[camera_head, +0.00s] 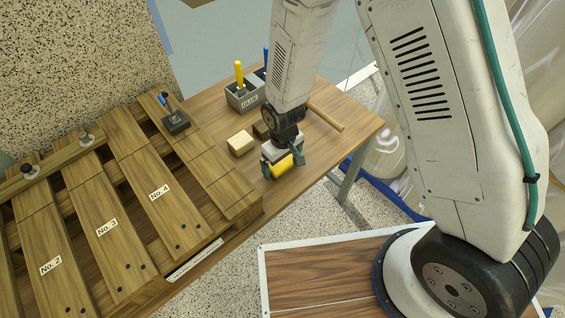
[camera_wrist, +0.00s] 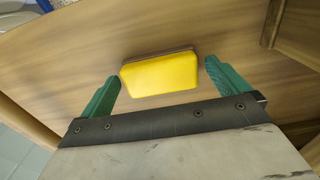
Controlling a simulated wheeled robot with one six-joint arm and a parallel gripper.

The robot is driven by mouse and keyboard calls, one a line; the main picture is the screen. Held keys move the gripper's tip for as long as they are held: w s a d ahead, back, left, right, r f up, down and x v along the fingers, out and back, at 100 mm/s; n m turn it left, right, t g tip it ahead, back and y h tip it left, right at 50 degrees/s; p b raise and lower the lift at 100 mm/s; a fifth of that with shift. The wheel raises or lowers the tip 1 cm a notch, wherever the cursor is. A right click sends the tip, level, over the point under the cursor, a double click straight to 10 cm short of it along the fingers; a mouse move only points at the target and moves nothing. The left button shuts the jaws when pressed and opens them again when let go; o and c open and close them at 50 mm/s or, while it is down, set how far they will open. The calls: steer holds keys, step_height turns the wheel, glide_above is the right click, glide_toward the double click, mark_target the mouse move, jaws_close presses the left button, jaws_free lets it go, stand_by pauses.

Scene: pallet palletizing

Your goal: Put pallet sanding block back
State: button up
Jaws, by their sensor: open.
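The sanding block looks to be the block with a yellow top (camera_wrist: 160,74) and a thin brown edge, lying on the wooden table in the wrist view. It also shows as a yellow patch under my gripper in the head view (camera_head: 281,166). My gripper (camera_head: 284,162) is open above the table near its front edge. In the wrist view its two green fingers stand left and right of the block, with a gap on each side. Whether the fingertips are down at the block's height is hard to tell. The slatted wooden pallet (camera_head: 171,217) lies left of my gripper.
A light wooden block (camera_head: 240,144) and a dark block (camera_head: 261,130) stand close left of my gripper. A grey bin (camera_head: 243,101) with handled tools stands behind. A wooden rod (camera_head: 327,117) lies to the right. A dark box (camera_head: 176,122) sits on the pallet.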

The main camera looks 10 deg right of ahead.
step_height(320, 180, up, 11)
step_height(320, 180, up, 8)
steer(key=m, duration=0.1)
glide_above(283, 163)
steer(key=d, duration=0.5)
steer(key=s+d+r+m, duration=0.2)
steer(key=s+d+r, duration=0.2)
steer(key=d+r, duration=0.45)
steer(key=s+d+r+m+t, duration=0.1)
steer(key=s+d+r+m, duration=0.2)
steer(key=s+d+r, duration=0.4)
steer(key=s+r, duration=0.5)
steer(key=s, duration=0.3)
steer(key=shift+s+m, duration=0.2)
steer(key=shift+m, duration=0.2)
